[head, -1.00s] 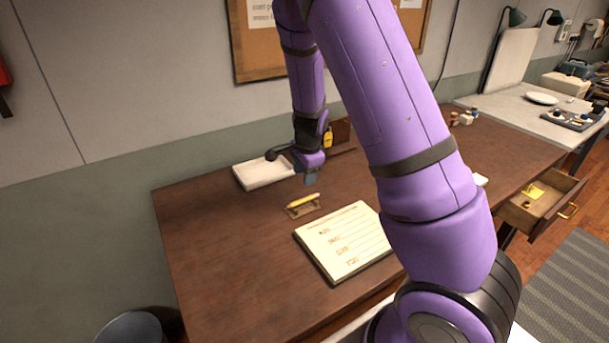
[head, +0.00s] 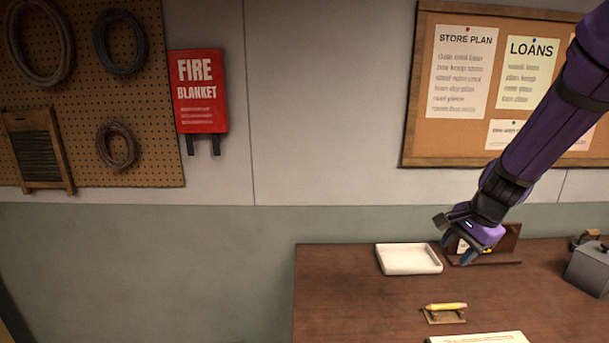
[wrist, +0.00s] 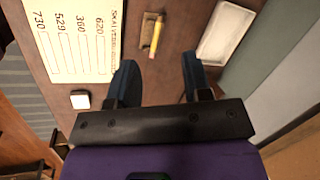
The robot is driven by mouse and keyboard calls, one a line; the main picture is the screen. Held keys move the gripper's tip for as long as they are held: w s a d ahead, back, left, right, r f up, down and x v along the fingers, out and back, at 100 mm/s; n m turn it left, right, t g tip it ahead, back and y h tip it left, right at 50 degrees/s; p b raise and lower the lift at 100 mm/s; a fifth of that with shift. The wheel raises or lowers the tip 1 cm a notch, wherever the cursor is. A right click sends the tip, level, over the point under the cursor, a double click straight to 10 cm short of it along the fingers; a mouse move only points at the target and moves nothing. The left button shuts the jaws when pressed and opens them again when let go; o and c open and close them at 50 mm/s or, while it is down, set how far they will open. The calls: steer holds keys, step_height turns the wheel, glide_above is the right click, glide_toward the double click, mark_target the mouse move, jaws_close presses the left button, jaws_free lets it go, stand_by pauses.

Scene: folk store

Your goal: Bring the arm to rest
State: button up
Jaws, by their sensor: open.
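My gripper (head: 460,254) hangs above the back part of the brown desk (head: 360,295) in the head view, at the right edge of the white tray. In the wrist view my gripper (wrist: 157,75) is open, its two dark fingers apart with nothing between them. My purple arm comes down from the upper right of the head view.
On the desk are a white tray (head: 409,259), a yellow pencil (head: 446,307) on a small holder, a written board (wrist: 72,35), and a grey box (head: 590,268). A red fire blanket case (head: 199,92) and a corkboard (head: 425,100) hang on the wall.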

steer(key=s+a+r+n+t+h, duration=0.1)
steer(key=s+r+n, duration=0.5)
steer(key=s, duration=0.6)
steer(key=s+a+r+n+t+h, duration=0.1)
steer(key=s+a+r+n, duration=0.1)
steer(key=s+r+n, duration=0.4)
steer(key=s+r, duration=0.5)
steer(key=s, duration=0.1)
steer(key=shift+s+r+n+t, duration=0.3)
steer(key=shift+s+n, duration=0.1)
